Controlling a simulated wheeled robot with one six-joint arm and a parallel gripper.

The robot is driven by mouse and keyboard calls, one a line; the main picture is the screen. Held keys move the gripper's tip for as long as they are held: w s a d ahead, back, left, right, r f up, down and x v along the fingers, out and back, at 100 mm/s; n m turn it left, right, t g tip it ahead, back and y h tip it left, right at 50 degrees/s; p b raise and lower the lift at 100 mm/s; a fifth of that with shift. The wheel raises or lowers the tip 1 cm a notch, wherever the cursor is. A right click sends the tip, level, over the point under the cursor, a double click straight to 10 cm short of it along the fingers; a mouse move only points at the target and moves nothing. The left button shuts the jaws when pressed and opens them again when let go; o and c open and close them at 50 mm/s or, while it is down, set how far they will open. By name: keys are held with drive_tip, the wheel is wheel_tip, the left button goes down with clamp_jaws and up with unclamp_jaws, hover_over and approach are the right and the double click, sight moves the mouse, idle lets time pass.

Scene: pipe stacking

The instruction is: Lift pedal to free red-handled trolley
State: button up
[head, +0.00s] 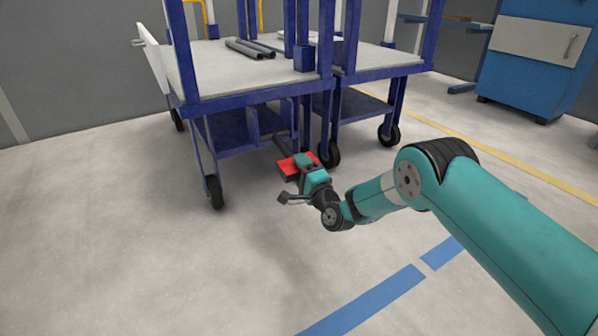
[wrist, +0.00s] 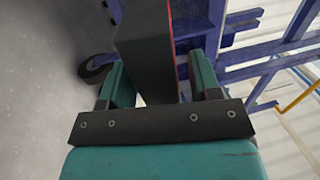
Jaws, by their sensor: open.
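A red pedal (head: 288,168) sits low at the front of the blue-framed trolley (head: 250,95), at the end of a dark bar running back under its lower shelf. My gripper (head: 304,162) is at the pedal and hides part of it. In the wrist view a dark block with a red edge (wrist: 148,45), apparently the pedal, lies between my two open fingers (wrist: 160,82). I cannot tell whether either finger touches it. No red handle can be made out on the trolley.
Several grey pipes (head: 250,48) lie on the trolley's upper shelf. A second blue frame (head: 375,75) stands close on the right. Black caster wheels (head: 214,191) rest on the floor. A blue cabinet (head: 535,60) stands at the back right. The floor in front is clear.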

drive_tip(key=shift+w+a+r, duration=0.2)
drive_tip(key=shift+w+a, duration=0.05)
drive_tip(key=shift+w, duration=0.2)
